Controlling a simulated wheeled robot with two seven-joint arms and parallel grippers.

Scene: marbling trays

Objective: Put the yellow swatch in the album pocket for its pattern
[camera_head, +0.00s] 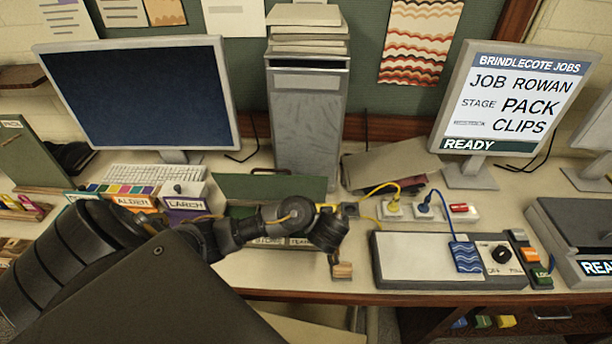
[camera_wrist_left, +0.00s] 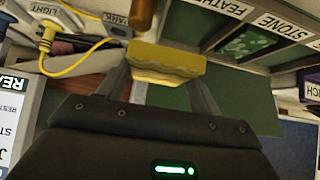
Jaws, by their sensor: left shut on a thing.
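My left gripper (camera_wrist_left: 166,82) is shut on the yellow swatch (camera_wrist_left: 168,60), a thick yellow piece with a wavy lower edge in the wrist view. Its pattern face cannot be made out. In the head view my left gripper (camera_head: 336,214) is at the right end of the album (camera_head: 270,187), a green-backed holder partly hidden by my arm. In the wrist view the pocket labels FEATHER (camera_wrist_left: 222,6) and STONE (camera_wrist_left: 284,25) show beside the swatch. A green patterned piece (camera_wrist_left: 250,42) shows in the album. The swatch appears outside the pockets. My right gripper is out of view.
A yellow cable (camera_head: 383,188) and a power strip (camera_head: 415,210) lie right of my gripper. A grey pad with a dial (camera_head: 420,260) and a blue wave tile (camera_head: 466,257) is at the front right. The LARCH box (camera_head: 187,203) stands left of the album. A grey cabinet (camera_head: 308,125) is behind it.

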